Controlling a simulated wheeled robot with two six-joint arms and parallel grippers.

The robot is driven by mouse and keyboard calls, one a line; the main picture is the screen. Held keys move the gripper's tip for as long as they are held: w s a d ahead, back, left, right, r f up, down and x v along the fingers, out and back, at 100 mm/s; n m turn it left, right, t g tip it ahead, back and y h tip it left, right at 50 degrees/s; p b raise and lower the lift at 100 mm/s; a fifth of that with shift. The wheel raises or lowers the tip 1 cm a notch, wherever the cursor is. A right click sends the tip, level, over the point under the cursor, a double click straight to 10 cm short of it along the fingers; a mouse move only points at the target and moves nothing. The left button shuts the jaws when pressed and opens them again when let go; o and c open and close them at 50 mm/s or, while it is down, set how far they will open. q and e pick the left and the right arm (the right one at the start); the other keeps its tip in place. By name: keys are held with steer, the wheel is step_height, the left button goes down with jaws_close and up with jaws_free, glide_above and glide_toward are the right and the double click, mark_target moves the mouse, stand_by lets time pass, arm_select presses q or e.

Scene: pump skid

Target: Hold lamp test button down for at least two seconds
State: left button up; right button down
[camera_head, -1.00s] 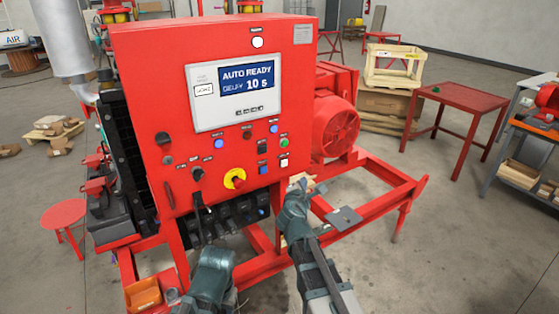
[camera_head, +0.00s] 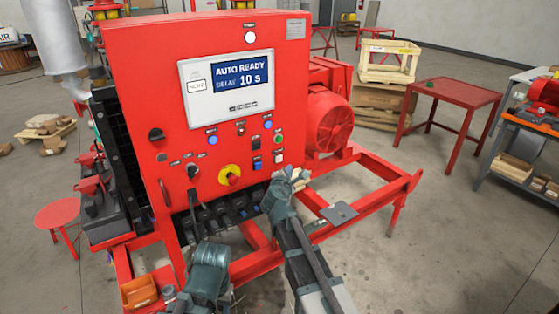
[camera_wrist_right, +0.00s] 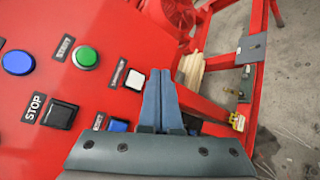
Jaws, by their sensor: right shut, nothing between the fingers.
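The lamp test button looks to be the small square white button (camera_wrist_right: 135,79) in the right wrist view, with a blurred label beside it. It sits at the lower right of the red panel's controls, below the green button, and shows in the head view (camera_head: 279,157). My right gripper (camera_wrist_right: 160,76) is shut and empty. Its tips are just right of the white button in the wrist view, and I see no contact. In the head view my right gripper (camera_head: 287,181) is below and right of that button. My left arm is low at the panel's front; its fingers are not clear.
Near the white button are a green button (camera_wrist_right: 86,57), a black stop button (camera_wrist_right: 60,114) and a blue button (camera_wrist_right: 118,125). A yellow-and-red emergency stop (camera_head: 231,177) is further left. Red frame rails (camera_head: 385,199) run to the right of the cabinet.

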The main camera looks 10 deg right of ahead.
mark_target(282, 160)
steer(key=shift+w+a, duration=0.3)
steer(key=shift+w, duration=0.55)
steer(key=shift+w+a, duration=0.3)
steer(key=shift+w, duration=0.55)
steer(key=shift+w, duration=0.15)
stand_by(0.6)
steer(key=shift+w+a, duration=0.15)
steer(key=shift+w, duration=0.1)
steer(key=shift+w+a, duration=0.2)
steer(key=shift+w, duration=0.25)
stand_by(2.3)
steer(key=shift+s, duration=0.15)
stand_by(1.4)
steer(key=shift+s+d, duration=0.3)
steer(key=shift+s, duration=0.4)
